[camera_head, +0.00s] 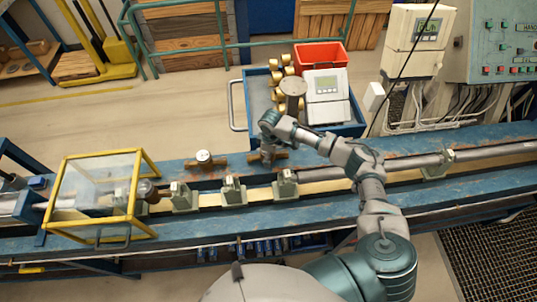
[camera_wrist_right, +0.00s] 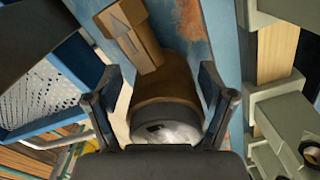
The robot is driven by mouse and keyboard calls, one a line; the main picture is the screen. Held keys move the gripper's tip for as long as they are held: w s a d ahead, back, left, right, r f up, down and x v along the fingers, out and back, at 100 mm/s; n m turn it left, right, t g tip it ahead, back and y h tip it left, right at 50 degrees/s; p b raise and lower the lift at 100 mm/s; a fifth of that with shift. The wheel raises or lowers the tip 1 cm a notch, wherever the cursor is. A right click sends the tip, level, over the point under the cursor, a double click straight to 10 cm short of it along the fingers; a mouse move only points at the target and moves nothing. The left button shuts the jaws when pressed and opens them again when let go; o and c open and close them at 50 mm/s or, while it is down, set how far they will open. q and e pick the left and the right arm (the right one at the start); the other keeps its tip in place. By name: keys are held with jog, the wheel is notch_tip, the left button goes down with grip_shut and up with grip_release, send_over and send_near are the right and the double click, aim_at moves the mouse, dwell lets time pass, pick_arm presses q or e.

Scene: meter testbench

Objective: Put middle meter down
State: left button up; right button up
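The middle meter (camera_head: 267,156), a brown metal body with pipe stubs at its sides, is on the blue rear beam of the bench. My right gripper (camera_head: 268,122) is above it and partly hides it. In the right wrist view the meter's grey round face (camera_wrist_right: 168,130) and brown body lie between the two fingers of the gripper (camera_wrist_right: 160,85). The fingers are wide apart, with a visible gap at the left one; contact at the right one is unclear. Another meter (camera_head: 204,160) sits on the same beam to the left. My left gripper is out of view.
Grey-green clamps (camera_head: 233,188) stand along the front pipe line. A yellow-framed clear cover (camera_head: 98,185) is at the left. Behind the bench is a blue cart (camera_head: 240,105) with a red bin (camera_head: 320,54) and a white device (camera_head: 326,96). Rear beam between both meters is clear.

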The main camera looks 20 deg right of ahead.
jog(key=shift+d, duration=0.15)
jog(key=shift+a+r, duration=0.2)
jog(key=shift+a, duration=0.35)
jog(key=r, duration=0.4)
jog(key=shift+a+r, duration=0.1)
jog(key=shift+a, duration=0.15)
jog(key=r, duration=0.4)
jog(key=d+r+b, duration=0.1)
jog(key=r, duration=0.1)
jog(key=shift+r, duration=0.2)
jog(key=shift+d+r, duration=0.1)
jog(key=shift+r, duration=0.45)
jog(key=shift+a+r, duration=0.15)
jog(key=shift+a, duration=0.3)
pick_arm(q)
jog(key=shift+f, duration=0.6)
